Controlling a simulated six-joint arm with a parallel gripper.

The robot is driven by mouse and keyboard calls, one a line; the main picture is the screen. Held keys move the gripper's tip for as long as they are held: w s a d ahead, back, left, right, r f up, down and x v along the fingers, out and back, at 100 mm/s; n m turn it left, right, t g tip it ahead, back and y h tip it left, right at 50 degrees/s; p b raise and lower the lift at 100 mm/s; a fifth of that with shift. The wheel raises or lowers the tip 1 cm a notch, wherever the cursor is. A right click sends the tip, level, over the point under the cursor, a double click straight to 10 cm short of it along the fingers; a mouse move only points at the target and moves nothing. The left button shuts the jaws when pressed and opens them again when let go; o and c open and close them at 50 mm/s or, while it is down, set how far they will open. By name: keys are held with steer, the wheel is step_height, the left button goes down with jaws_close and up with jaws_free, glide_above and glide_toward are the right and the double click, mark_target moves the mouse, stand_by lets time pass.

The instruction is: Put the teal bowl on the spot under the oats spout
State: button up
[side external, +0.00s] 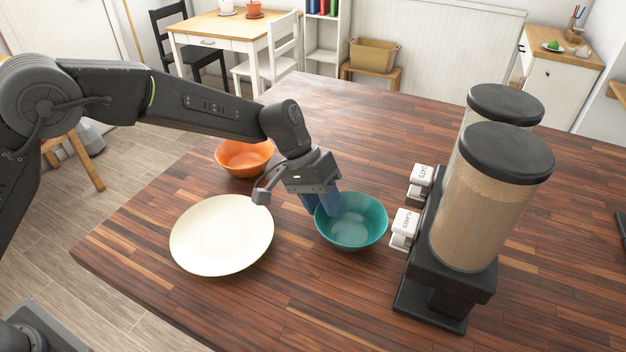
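The teal bowl (362,232) is upright near the middle of the wooden table, left of the dispenser. My gripper (322,203) is at the bowl's left rim, with blue fingers on either side of the wall, one inside and one outside. I cannot tell whether they press on it. The dispenser has two clear containers with black lids. The far spout (421,175) has a white label that seems to read oats. The near spout (405,223) has another white label. The spot under the oats spout is hidden from this side.
A cream plate (222,235) lies left of the bowl. An orange bowl (244,158) stands behind the plate, close to my arm. The dispenser base (440,300) stands on the right. Bare tabletop (370,130) lies behind the teal bowl.

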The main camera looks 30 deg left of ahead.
steer(key=shift+x, duration=0.8)
jaws_close()
